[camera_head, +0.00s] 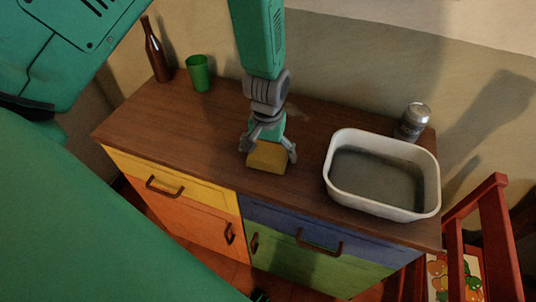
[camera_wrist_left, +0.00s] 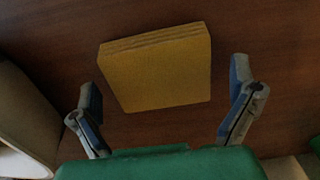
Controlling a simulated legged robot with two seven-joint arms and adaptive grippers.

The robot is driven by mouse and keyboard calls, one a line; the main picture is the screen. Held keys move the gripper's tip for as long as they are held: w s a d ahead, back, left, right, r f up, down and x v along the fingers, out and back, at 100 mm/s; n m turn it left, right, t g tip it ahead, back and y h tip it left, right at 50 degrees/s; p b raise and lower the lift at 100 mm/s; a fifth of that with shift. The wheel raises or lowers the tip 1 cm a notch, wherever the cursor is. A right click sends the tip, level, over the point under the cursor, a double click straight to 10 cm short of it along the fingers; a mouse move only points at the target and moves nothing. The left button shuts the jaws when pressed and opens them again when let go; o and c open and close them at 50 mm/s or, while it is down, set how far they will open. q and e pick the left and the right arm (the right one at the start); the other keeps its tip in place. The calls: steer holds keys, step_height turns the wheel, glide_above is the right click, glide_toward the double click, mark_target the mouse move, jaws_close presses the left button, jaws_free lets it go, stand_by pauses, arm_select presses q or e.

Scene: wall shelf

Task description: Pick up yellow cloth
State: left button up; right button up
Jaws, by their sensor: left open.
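The yellow cloth (camera_head: 267,158) is a folded, flat square on the brown wooden top of the cabinet, near its middle. It also shows in the left wrist view (camera_wrist_left: 156,70), with layered folds along its upper edge. My left gripper (camera_head: 268,154) comes down over the cloth in the head view, its fingers to either side of it. In the left wrist view the gripper (camera_wrist_left: 166,103) is open, with one finger to the left and one to the right of the cloth. No finger visibly presses on the cloth. My right gripper is not in view.
A white basin (camera_head: 343,192) stands right of the cloth, with a metal can (camera_head: 412,122) behind it. A green cup (camera_head: 198,73) and a brown bottle (camera_head: 156,50) stand at the back left. A red wooden rack (camera_head: 499,235) is at the right. The top's left part is clear.

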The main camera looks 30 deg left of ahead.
mark_target(268, 152)
arm_select(q)
steer(key=shift+s+d, duration=0.1)
steer(key=shift+d, duration=0.1)
steer(key=shift+c, duration=0.8)
steer(key=c, duration=0.7)
steer(key=shift+r, duration=0.2)
step_height(268, 152, up, 10)
steer(key=shift+f, duration=0.2)
steer(key=o, duration=0.3)
steer(key=c, duration=0.3)
steer(key=shift+c, duration=0.2)
